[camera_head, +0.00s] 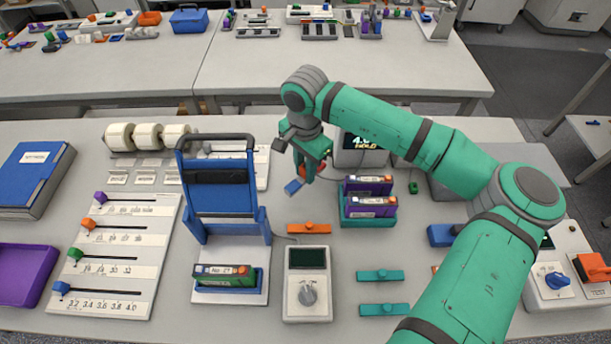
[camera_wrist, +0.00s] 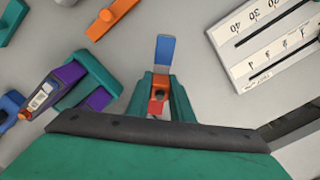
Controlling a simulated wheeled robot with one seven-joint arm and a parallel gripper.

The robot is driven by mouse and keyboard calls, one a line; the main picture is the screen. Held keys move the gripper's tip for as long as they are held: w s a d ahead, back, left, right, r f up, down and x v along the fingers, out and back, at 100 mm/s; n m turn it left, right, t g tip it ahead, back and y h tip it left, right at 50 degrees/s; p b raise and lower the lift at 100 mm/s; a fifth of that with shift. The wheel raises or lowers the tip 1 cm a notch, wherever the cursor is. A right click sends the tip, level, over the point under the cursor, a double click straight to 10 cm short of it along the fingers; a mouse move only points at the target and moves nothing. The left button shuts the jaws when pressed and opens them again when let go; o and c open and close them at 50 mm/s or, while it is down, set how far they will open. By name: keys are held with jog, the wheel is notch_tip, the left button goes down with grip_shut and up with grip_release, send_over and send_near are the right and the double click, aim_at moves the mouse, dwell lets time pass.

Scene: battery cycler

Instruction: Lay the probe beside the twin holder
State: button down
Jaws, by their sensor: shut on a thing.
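My gripper (camera_head: 308,174) is shut on a small piece with a red body and a flat blue end, which I take to be the probe (camera_head: 293,186). In the wrist view the probe (camera_wrist: 165,52) sticks out beyond the fingers, blue end outward, its red part between the fingertips (camera_wrist: 160,98). It is held above the table. The twin holder (camera_head: 368,220) is teal and stands to the right of my gripper in the head view, with two purple cells in it. In the wrist view the holder (camera_wrist: 92,68) is at the left, partly cut off by my gripper body.
An orange bar (camera_head: 309,227) lies left of the twin holder, in front of my gripper. A grey meter (camera_head: 307,287) stands nearer, with a blue press-like stand (camera_head: 221,200) to its left. A display box (camera_head: 362,150) stands behind the holder. Teal bars (camera_head: 381,276) lie in front.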

jog(key=f, duration=0.3)
jog(key=shift+w+f, duration=0.2)
jog(key=shift+w, duration=0.1)
jog(key=shift+s+f, duration=0.15)
jog(key=shift+f, duration=0.15)
jog(key=c, duration=1.6)
grip_release()
jog(key=shift+o, duration=0.2)
notch_tip(320, 180, up, 12)
jog(key=shift+r, duration=0.2)
